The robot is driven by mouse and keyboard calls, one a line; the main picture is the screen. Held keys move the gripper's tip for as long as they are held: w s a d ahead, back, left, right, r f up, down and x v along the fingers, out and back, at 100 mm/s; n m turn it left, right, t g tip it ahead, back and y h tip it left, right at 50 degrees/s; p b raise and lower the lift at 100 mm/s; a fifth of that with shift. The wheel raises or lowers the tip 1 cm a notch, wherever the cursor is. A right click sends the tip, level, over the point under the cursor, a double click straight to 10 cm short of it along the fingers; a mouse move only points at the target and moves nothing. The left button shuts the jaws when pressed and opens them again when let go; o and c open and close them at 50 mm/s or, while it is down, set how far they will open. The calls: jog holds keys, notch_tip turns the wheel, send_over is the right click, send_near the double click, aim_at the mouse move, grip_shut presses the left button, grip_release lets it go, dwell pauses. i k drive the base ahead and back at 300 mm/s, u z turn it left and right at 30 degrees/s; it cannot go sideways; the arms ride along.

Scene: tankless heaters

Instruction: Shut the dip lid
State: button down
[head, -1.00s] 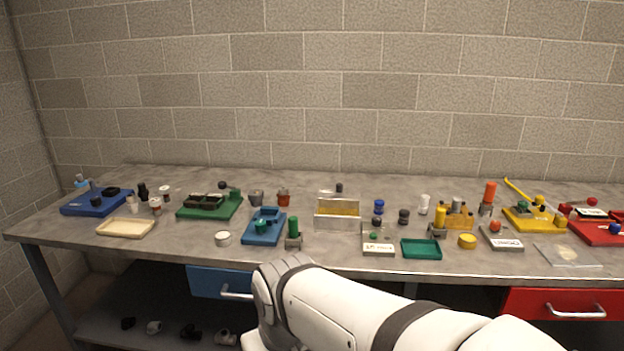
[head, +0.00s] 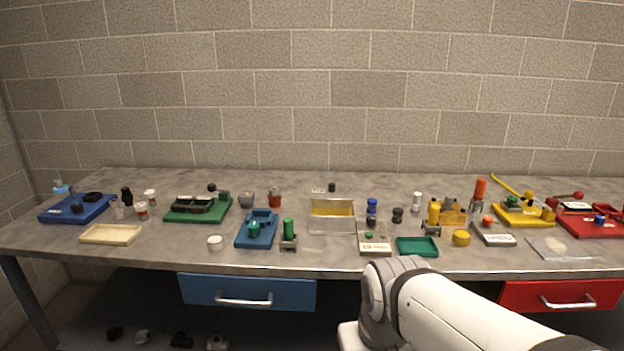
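No part is clearly marked as the dip lid. A box-like tank (head: 331,225) with pale walls and a yellow inside stands mid-table and may be the dip. Its yellow inside shows from the front, so its top looks uncovered; I cannot tell which panel is the lid. My white arm reaches in from the bottom right, below the table's front edge and right of the tank. My gripper is out of view.
A small labelled block (head: 375,249) and a green tray (head: 417,247) sit right of the tank. A green-topped post (head: 288,232) and blue fixture (head: 257,229) stand left. The blue drawer (head: 247,291) and red drawer (head: 562,295) are under the tabletop.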

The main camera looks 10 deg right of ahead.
aim_at(332, 191)
jog(key=u, duration=0.05)
jog(key=i, duration=1.5)
jog(key=z, duration=0.05)
